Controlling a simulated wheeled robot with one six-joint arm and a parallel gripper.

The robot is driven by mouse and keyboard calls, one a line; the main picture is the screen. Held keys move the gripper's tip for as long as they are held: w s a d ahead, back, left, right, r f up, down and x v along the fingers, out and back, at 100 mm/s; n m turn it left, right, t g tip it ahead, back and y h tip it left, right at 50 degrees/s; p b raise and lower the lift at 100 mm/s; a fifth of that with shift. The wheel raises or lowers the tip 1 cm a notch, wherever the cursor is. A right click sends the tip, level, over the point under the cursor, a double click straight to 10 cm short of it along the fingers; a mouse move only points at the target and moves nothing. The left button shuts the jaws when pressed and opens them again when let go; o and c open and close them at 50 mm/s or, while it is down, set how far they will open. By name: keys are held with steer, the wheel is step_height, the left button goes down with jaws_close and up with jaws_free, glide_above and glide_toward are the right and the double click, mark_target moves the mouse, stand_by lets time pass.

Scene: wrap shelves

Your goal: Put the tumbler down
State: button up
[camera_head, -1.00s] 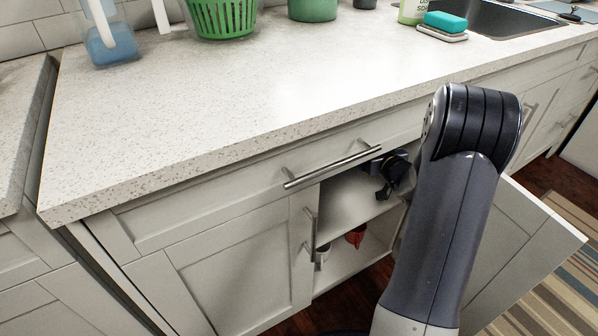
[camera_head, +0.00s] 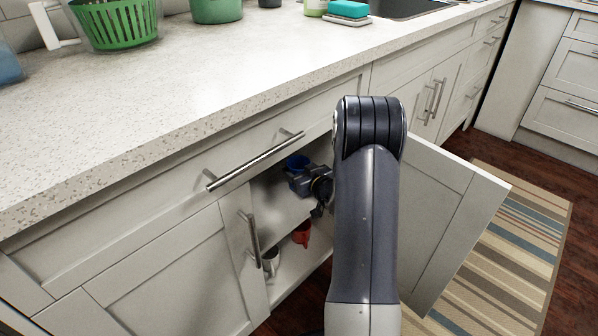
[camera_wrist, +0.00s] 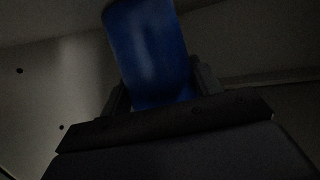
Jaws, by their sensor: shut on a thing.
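A blue tumbler (camera_wrist: 150,50) is between the fingers of my gripper (camera_wrist: 162,88) in the dim wrist view. The gripper is shut on it. In the head view a bit of the blue tumbler (camera_head: 297,163) shows at the mouth of the open cabinet, under the drawer front. My gripper (camera_head: 302,180) is there too, inside the cabinet's upper space; my arm hides part of it. Whether the tumbler's base touches the shelf (camera_head: 275,205) cannot be told.
The cabinet door (camera_head: 440,215) stands open on the right of my arm. A red thing (camera_head: 301,234) and a pale cup (camera_head: 270,261) are on the lower level. The drawer handle (camera_head: 255,161) juts out above. A green basket (camera_head: 115,25) is on the counter (camera_head: 230,85).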

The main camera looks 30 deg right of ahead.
steer(key=shift+f, duration=0.25)
steer(key=o, duration=1)
steer(key=shift+r, duration=0.1)
steer(key=shift+r, duration=0.15)
steer(key=shift+s+r, duration=0.1)
steer(key=shift+s, duration=0.15)
steer(key=p+v, duration=0.3)
steer(key=v, duration=0.8)
steer(key=shift+s+r, duration=0.1)
steer(key=shift+s, duration=0.15)
